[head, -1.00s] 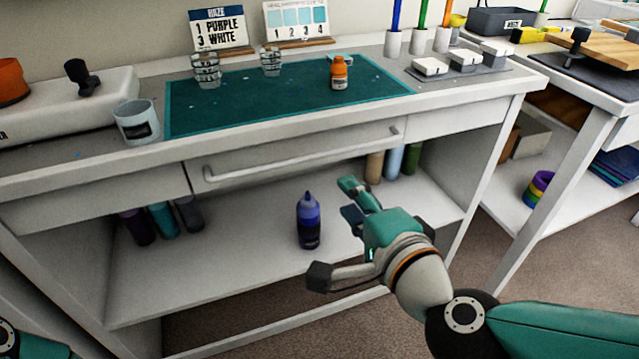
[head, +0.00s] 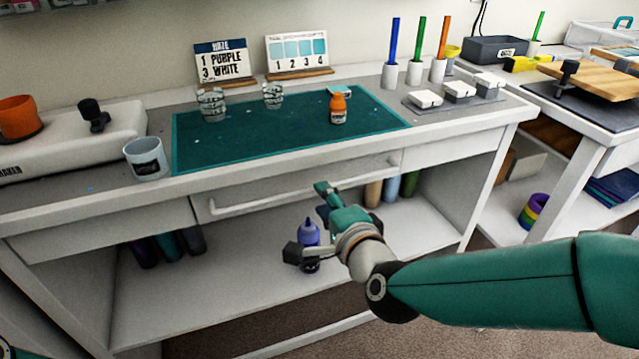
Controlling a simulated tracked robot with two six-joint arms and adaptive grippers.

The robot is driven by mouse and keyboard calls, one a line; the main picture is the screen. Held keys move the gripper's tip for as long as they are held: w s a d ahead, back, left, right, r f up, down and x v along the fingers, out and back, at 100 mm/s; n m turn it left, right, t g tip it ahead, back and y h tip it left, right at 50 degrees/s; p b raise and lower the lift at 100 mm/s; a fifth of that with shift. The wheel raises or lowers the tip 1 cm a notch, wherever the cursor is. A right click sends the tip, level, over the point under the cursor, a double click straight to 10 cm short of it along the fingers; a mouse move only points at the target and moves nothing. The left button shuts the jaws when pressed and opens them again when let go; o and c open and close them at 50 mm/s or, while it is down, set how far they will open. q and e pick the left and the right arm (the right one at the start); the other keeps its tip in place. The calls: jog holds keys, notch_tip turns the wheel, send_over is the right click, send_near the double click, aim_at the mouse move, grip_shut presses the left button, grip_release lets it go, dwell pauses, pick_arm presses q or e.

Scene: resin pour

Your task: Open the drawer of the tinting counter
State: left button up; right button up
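The tinting counter (head: 110,208) is a white bench with a drawer (head: 290,178) in the middle of its front. The drawer looks shut. A long pale bar handle (head: 270,200) runs across its face. My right gripper (head: 311,221) is open and empty. It shows just below the right half of the handle, its upper finger near the bar; I cannot tell whether they touch. A purple bottle (head: 308,232) on the lower shelf shows between the fingers and is partly hidden by the gripper. My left gripper is not in view.
On the counter top are a teal mat (head: 240,147), an orange bottle (head: 338,108), clear cups (head: 211,105) and a grey-white cup (head: 146,158) near the front edge. Several bottles stand on the lower shelf (head: 220,290). A second bench (head: 590,165) stands at right.

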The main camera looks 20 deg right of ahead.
jog(key=w, duration=0.2)
jog(key=w+f, duration=0.1)
jog(key=w, duration=0.2)
jog(key=shift+w+a+f, duration=0.1)
jog(key=shift+w, duration=0.15)
grip_shut()
